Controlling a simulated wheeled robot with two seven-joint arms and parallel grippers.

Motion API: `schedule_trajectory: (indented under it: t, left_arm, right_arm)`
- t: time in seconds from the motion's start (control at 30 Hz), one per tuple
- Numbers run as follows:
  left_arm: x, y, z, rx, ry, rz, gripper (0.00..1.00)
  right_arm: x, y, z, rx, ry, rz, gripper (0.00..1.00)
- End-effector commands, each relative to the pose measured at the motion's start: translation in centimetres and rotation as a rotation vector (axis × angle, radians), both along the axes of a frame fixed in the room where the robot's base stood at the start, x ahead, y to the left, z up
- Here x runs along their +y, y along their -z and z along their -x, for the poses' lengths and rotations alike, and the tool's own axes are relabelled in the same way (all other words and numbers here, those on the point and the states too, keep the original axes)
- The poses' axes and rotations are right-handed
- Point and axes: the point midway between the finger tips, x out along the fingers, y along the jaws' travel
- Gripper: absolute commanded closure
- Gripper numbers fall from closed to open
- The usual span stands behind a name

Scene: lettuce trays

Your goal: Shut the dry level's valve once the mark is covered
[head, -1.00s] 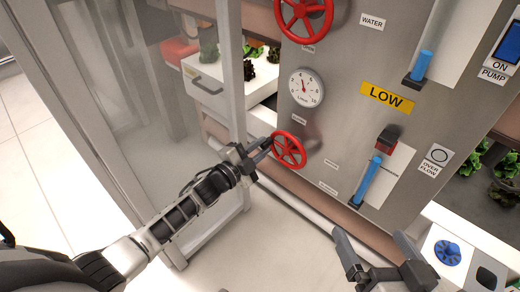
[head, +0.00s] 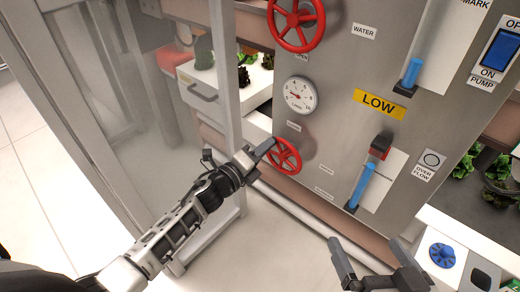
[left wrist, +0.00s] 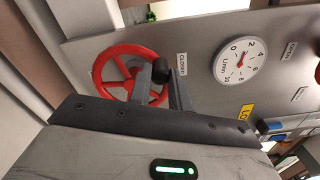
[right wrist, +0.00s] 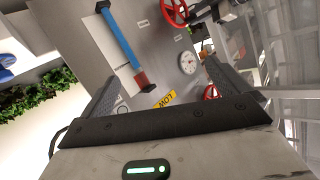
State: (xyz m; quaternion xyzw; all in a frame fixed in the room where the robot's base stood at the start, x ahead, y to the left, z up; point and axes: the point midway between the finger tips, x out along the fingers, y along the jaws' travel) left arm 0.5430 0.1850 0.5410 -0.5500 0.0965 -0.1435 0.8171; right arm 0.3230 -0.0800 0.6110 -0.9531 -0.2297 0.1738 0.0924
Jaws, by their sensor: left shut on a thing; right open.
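The lower red valve wheel (head: 290,168) is on the grey panel (head: 345,75), beside a "CLOSED" label in the left wrist view (left wrist: 181,64). My left gripper (head: 264,151) is shut on its dark knob (left wrist: 162,68) at the rim. A round flow dial (head: 299,95) above has its needle at a low reading. The lower gauge tube (head: 362,187) holds blue water, with a red block (head: 380,146) at its top and a white card beside it; its mark is not readable. My right gripper (head: 368,262) is open and empty before the panel's lower part.
A larger red wheel (head: 297,18) is higher on the panel. A second blue tube (head: 412,72) is beside a "MARK" card. A yellow "LOW" sign (head: 380,104), a pump switch (head: 502,50) and a blue knob (head: 442,252) are to the right. A clear cabinet door (head: 228,95) stands beside my left arm.

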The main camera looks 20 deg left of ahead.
Motion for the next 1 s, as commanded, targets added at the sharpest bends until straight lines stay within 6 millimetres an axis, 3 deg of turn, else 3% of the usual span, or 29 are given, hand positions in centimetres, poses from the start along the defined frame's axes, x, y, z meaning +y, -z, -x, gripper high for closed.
schedule_trajectory:
  t: [0.5, 1.0]
  left_arm:
    - [-2.1, -0.4, 0.8, -0.137, 0.001, -0.382, 1.0]
    - [-2.7, -0.5, 1.1, -0.178, 0.003, -0.497, 1.0]
  right_arm:
    - [0.3, -0.7, -0.4, -0.026, -0.005, -0.062, 0.0]
    - [0.5, -0.9, -0.4, -0.026, -0.002, -0.095, 0.0]
